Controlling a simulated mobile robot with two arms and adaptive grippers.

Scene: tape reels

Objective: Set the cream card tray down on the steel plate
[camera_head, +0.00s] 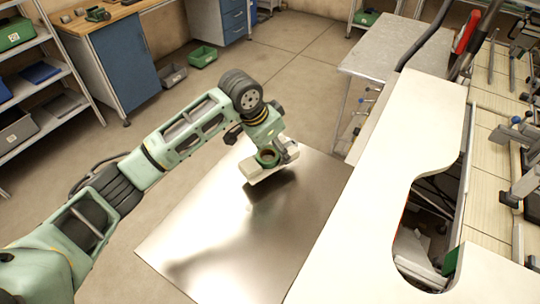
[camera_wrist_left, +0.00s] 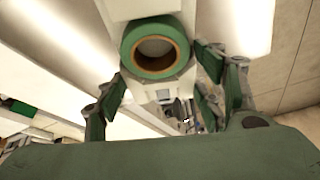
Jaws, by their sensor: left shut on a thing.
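My left gripper (camera_head: 270,150) is shut on the cream card tray (camera_head: 256,173), near the far edge of the steel plate (camera_head: 235,245). The tray carries a green tape reel (camera_head: 267,157). In the left wrist view, the tray (camera_wrist_left: 138,9) lies between the fingers, and the reel (camera_wrist_left: 165,72) shows as a green ring with a brown core. A dark patch on the plate lies just below and right of the tray, and the tray looks a little above the metal. The exact gap is hard to tell. My right gripper is in neither view.
The plate is otherwise bare, with free room in front of the tray. A cream worktop with a cut-out (camera_head: 405,175) stands along its right side. A grey table (camera_head: 385,45) stands behind. A green bin (camera_head: 202,56) is on the floor; shelves (camera_head: 45,70) stand at left.

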